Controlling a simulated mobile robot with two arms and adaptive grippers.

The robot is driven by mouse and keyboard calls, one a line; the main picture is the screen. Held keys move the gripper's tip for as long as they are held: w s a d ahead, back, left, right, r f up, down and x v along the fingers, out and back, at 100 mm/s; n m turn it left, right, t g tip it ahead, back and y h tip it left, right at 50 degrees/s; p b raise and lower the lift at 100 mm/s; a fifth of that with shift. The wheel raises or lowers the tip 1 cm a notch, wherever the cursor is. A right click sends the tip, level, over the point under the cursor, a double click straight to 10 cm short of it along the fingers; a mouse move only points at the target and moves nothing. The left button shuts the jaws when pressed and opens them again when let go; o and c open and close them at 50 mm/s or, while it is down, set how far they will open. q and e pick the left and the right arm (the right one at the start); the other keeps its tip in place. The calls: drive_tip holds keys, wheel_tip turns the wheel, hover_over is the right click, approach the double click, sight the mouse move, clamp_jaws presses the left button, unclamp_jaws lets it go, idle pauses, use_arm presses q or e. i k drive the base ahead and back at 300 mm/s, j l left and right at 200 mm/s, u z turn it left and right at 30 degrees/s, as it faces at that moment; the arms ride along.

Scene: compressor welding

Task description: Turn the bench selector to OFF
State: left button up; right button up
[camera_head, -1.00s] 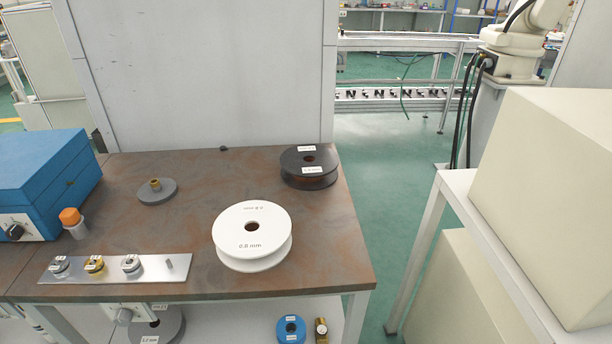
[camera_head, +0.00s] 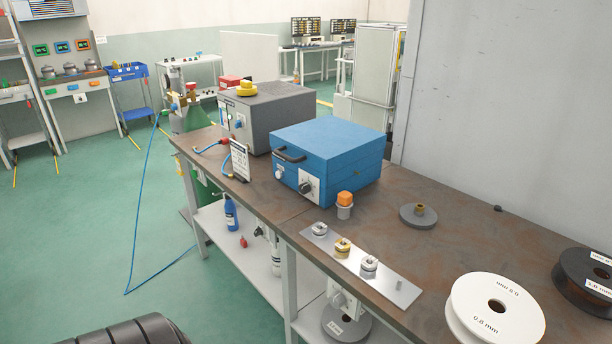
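A small white box with a grey knob (camera_head: 344,303) is mounted under the front edge of the brown bench (camera_head: 450,215), below the metal plate; it may be the bench selector. Its marking and setting are too small to read. Another dark rotary knob (camera_head: 305,187) sits on a white panel on the front of the blue box (camera_head: 330,150). Its setting is also unreadable. Neither of my grippers shows in the head view.
A metal plate (camera_head: 390,292) with small parts, an orange-capped jar (camera_head: 345,205), a white spool (camera_head: 490,315) and a dark spool (camera_head: 590,280) stand on the bench. A grey machine (camera_head: 268,115) stands behind the blue box. Green floor (camera_head: 90,240) is open at left.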

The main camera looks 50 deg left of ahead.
sight(258, 231)
drive_tip(key=u, duration=1.85)
